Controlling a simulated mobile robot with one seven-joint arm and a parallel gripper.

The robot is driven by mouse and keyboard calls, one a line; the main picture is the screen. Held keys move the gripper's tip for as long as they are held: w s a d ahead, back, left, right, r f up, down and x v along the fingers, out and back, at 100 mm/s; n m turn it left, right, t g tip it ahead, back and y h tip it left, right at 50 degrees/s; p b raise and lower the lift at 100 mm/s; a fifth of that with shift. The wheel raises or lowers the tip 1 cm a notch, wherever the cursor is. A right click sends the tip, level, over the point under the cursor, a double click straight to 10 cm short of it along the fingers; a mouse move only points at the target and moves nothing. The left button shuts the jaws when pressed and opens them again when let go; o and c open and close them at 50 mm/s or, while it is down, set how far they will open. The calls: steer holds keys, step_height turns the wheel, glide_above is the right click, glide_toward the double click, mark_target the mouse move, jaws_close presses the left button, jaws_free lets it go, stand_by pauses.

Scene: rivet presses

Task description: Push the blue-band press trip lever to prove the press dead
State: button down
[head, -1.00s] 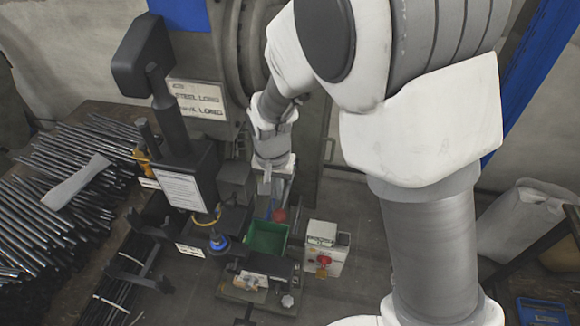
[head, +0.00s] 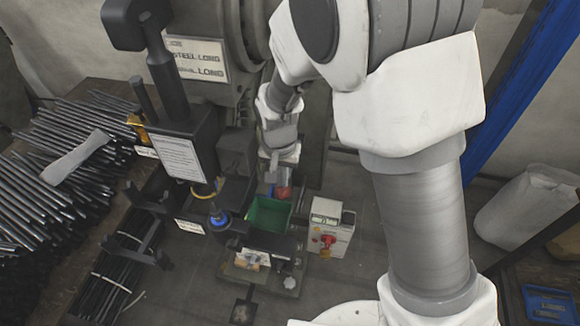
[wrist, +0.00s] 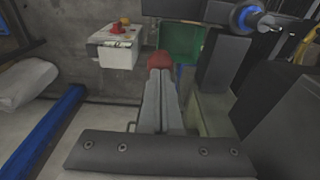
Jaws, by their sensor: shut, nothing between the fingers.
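The press (head: 190,150) is a dark upright machine with a blue band (head: 219,218) low on its ram. A red knob (head: 284,193), seemingly the trip lever's end, shows right of the press body. My gripper (head: 282,181) points down just above this knob. In the wrist view my shut, empty fingers (wrist: 161,76) reach to the red knob (wrist: 160,60), which shows just past their tips. I cannot tell whether they touch it. Most of the lever below the knob is hidden. The blue band also shows in the wrist view (wrist: 246,18).
A green bin (head: 268,213) stands beside the knob. A pale control box (head: 335,222) with a red button (head: 328,239) stands to its right. Metal rods (head: 60,165) pile up at the left. Open floor lies right of the control box.

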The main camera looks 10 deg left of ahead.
mark_target(282, 190)
steer(key=shift+s+f+b, duration=0.15)
steer(key=shift+f+b, duration=0.6)
steer(key=shift+f, duration=0.25)
steer(key=shift+s+f+b, duration=0.1)
steer(key=shift+f+b, duration=0.6)
steer(key=shift+f, duration=0.15)
steer(key=shift+f+b, duration=0.75)
steer(key=shift+f, duration=0.15)
